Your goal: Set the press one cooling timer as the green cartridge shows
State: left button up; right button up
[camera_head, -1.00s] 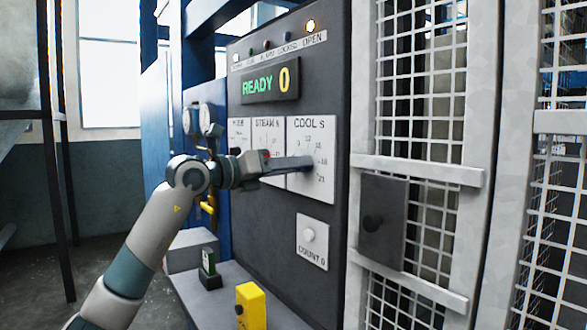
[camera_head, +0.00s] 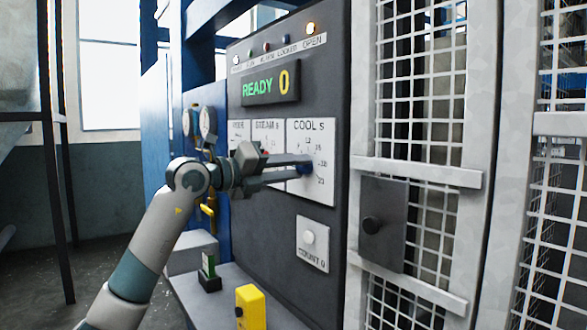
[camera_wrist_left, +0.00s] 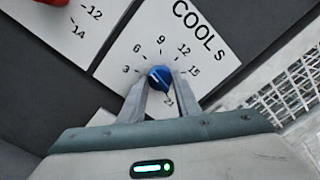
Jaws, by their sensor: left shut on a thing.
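The cooling dial plate, marked COOL S (camera_head: 310,128), is on the dark panel and also shows in the wrist view (camera_wrist_left: 215,62). Its blue knob (camera_wrist_left: 158,77) sits between the fingers of my left gripper (camera_head: 303,168), which is shut on it. The wrist view shows numbers around the knob, including 3, 6, 9, 12, 15 and 21. A pale mark is on the knob's upper left and a pointed end faces the 21; which one is the pointer is unclear. A small green cartridge (camera_head: 208,264) stands in a dark holder on the shelf; its marking is too small to read. My right gripper is out of view.
A STEAM S dial (camera_head: 265,128) is left of COOL S, and a COUNT button (camera_head: 309,237) is below. The display (camera_head: 270,85) reads READY 0, with the OPEN lamp (camera_head: 310,28) lit. A yellow box (camera_head: 250,305) stands on the shelf. A mesh door (camera_head: 418,165) is at right.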

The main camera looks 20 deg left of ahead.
pick_arm(q)
jog(key=o, duration=1)
jog(key=shift+o, duration=0.2)
jog(key=shift+a, duration=0.1)
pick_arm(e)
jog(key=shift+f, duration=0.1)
pick_arm(q)
jog(key=shift+s+a, duration=0.4)
jog(key=shift+s, duration=0.15)
jog(key=b+v, duration=0.4)
jog(key=v, duration=1.2)
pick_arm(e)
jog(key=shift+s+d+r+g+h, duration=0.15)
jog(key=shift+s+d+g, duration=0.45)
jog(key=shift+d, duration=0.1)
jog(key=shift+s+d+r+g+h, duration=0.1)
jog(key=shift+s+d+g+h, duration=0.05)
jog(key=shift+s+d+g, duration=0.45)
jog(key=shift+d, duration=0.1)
